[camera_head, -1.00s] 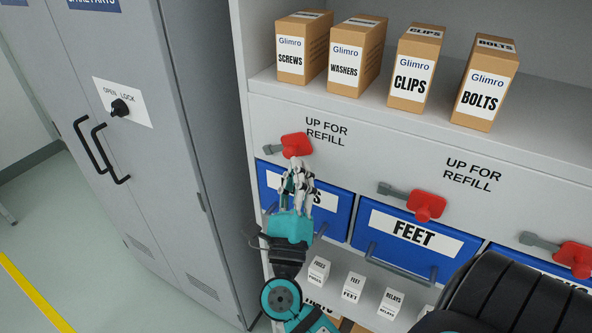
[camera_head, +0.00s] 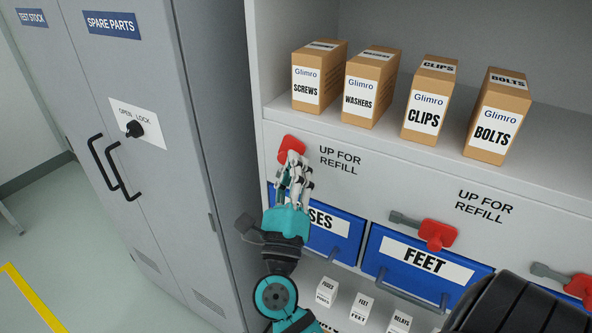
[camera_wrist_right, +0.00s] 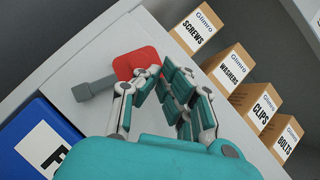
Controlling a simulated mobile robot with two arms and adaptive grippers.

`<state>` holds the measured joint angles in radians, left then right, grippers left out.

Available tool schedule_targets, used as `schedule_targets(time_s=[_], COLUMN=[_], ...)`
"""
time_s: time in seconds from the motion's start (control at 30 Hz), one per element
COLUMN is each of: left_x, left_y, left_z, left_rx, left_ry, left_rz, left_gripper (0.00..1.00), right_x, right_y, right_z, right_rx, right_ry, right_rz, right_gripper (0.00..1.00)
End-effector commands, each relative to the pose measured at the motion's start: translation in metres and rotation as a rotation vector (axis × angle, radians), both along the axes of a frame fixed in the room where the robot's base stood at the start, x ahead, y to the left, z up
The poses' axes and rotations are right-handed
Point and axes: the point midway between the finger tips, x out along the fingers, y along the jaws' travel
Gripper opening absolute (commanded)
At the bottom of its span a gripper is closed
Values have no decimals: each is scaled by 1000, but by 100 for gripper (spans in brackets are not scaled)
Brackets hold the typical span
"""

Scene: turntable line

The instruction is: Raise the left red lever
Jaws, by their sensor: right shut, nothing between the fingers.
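The left red lever (camera_head: 291,148) is on the grey panel, above the left blue drawer (camera_head: 340,238). Its red handle sits higher than the middle lever's. In the right wrist view its red plate (camera_wrist_right: 140,61) and grey arm (camera_wrist_right: 95,86) both show. The grey arm is hidden behind my gripper in the head view. My right gripper (camera_head: 296,168) is shut and empty, with its fingertips right at the lower edge of the red handle. It also shows in the right wrist view (camera_wrist_right: 157,82), where the tips overlap the plate. My left gripper is not in view.
The middle red lever (camera_head: 437,234) is above the FEET drawer (camera_head: 420,268), and another red lever (camera_head: 580,286) is at the right. Several boxes, such as SCREWS (camera_head: 318,80), stand on the shelf above. A grey cabinet (camera_head: 165,200) is close on the left.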

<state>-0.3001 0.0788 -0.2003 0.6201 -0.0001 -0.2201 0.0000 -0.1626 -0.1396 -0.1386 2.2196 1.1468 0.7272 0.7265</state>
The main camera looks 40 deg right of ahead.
Motion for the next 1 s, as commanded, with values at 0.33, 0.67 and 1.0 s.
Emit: schedule_targets(time_s=[0.33,0.67,1.0], left_x=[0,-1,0], left_y=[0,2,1], left_z=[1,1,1], left_rx=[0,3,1], left_ry=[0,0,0], left_rz=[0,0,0], left_gripper=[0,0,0], right_x=[2,-8,-50], right_y=[1,12,57], right_z=[4,-6,-41], right_rx=[-1,-2,-1], right_ry=[0,6,5], right_rz=[0,1,2], right_gripper=[0,0,0])
